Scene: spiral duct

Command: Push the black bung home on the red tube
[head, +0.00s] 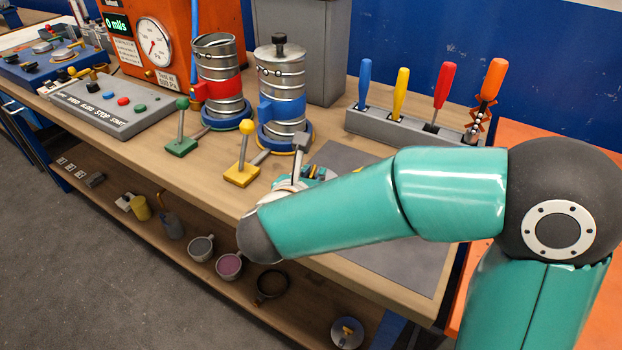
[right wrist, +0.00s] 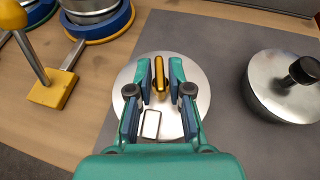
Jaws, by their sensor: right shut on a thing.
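The red tube (head: 222,88) is a ribbed silver duct with a red collar, upright in a blue base, its top open. The blue tube (head: 282,105) beside it carries a silver bung with a black knob (head: 279,39). Another silver bung with a black knob (right wrist: 284,88) lies on the grey mat in the right wrist view; my arm hides it in the head view. My right gripper (right wrist: 160,78) is shut on the yellow grip of a silver disc (right wrist: 125,82), over the mat right of the blue tube. My left gripper is not in view.
A yellow-knobbed lever (head: 243,160) and a green one (head: 181,135) stand in front of the tubes. A tool rack (head: 410,130) with coloured handles is behind my arm. A button panel (head: 115,105) and an orange gauge cabinet (head: 175,50) are at left.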

